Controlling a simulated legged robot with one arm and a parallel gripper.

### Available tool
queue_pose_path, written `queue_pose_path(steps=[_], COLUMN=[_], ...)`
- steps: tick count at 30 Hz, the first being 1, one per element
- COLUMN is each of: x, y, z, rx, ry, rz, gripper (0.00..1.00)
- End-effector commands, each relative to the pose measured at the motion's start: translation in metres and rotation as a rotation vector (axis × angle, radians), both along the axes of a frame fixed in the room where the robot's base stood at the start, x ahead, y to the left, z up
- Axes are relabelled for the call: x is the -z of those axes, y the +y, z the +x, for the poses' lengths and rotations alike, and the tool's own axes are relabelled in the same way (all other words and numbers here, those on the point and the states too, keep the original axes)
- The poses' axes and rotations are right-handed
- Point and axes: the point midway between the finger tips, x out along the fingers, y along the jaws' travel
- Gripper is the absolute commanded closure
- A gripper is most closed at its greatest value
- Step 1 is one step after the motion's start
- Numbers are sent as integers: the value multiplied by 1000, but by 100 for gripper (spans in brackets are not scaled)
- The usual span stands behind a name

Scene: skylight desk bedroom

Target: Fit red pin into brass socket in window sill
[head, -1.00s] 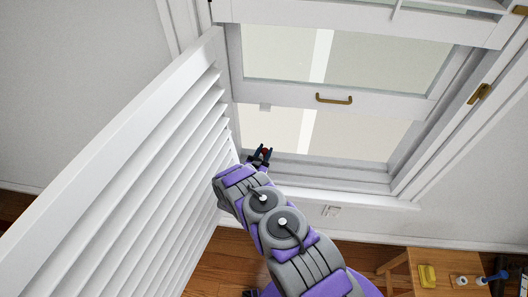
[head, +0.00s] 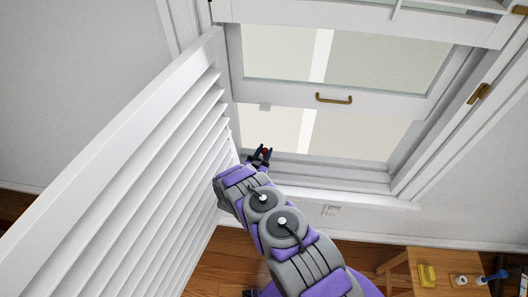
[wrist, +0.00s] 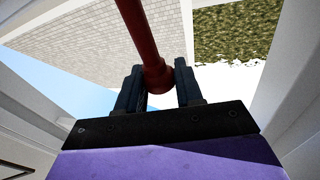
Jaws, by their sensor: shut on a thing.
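My gripper (head: 262,154) is at the left end of the window opening, close to the shutter edge and above the sill. It is shut on the red pin (wrist: 141,30). In the wrist view the dark fingers (wrist: 158,90) are on either side of the pin's wider end, and its shaft runs up out of the picture. In the head view only a small red spot of the pin (head: 266,151) shows between the fingers. The window sill (head: 330,175) runs along the bottom of the opening. I cannot make out the brass socket in either view.
A white louvred shutter (head: 150,170) stands just left of my arm. The raised sash (head: 390,98) with a brass handle (head: 334,99) is above the opening.

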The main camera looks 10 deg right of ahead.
Motion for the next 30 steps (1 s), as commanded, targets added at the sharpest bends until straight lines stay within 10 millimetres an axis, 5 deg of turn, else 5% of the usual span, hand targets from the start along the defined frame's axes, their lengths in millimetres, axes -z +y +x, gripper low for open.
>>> queue_pose_path(steps=[30], x=[24], y=[0], z=[0], rx=[0], ry=[1], rz=[0], gripper=[93])
